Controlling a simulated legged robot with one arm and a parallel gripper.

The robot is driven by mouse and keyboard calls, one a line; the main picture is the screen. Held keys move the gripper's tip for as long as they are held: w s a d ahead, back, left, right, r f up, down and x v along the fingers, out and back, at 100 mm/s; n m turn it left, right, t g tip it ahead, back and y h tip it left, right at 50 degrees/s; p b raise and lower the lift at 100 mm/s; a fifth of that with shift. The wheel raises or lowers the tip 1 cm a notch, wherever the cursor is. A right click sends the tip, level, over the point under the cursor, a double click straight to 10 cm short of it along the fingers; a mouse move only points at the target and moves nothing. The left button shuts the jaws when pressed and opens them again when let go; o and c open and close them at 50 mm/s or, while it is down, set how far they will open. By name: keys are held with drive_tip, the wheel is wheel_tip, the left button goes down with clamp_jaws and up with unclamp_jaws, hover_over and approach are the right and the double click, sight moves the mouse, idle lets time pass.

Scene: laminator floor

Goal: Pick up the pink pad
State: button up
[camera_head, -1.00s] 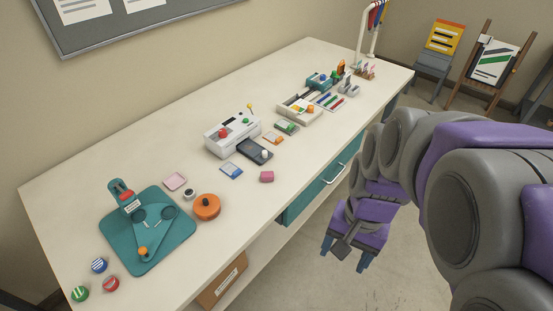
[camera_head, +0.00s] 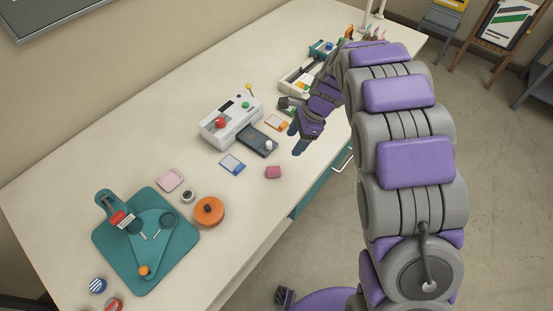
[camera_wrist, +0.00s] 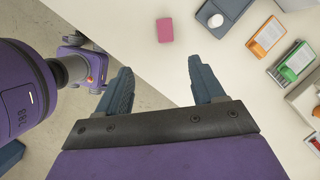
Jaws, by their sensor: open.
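Two pink things lie on the cream table. One is a flat pale pink square pad (camera_head: 170,180), left of the white machine and near the teal board. The other is a small deeper pink block (camera_head: 273,171) near the table's front edge; it also shows in the wrist view (camera_wrist: 165,30), ahead of the fingertips. My gripper (camera_head: 296,139) is above the table's front part, up and to the right of the pink block in the head view. Its fingers are spread and empty in the wrist view (camera_wrist: 160,75). The pale pad is not in the wrist view.
An orange round tin (camera_head: 208,212), a small jar (camera_head: 188,196) and a teal board (camera_head: 140,262) stand near the pale pad. A blue-and-white card (camera_head: 232,163), a dark tray (camera_head: 257,140) and a white machine (camera_head: 229,122) lie behind the block. Bare table surrounds the block.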

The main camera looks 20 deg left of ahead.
drive_tip(key=w+f, duration=0.1)
drive_tip(key=w, duration=0.1)
drive_tip(key=b, duration=0.3)
hover_over(274, 170)
drive_tip(key=w+d, duration=0.1)
drive_tip(key=w, duration=0.1)
drive_tip(key=shift+m, duration=0.3)
drive_tip(key=f, duration=1.1)
drive_tip(key=shift+s, duration=0.25)
drive_tip(key=shift+s+d+f, duration=0.2)
drive_tip(key=shift+d+f, duration=0.25)
drive_tip(key=shift+f, duration=0.05)
drive_tip(key=b+x, duration=0.1)
drive_tip(key=x, duration=0.3)
drive_tip(key=shift+s+a+f, duration=0.1)
drive_tip(key=shift+a+f, duration=0.05)
drive_tip(key=shift+f, duration=0.1)
drive_tip(key=shift+a, duration=0.15)
drive_tip(key=c, duration=1.1)
drive_tip(key=shift+c, duration=0.2)
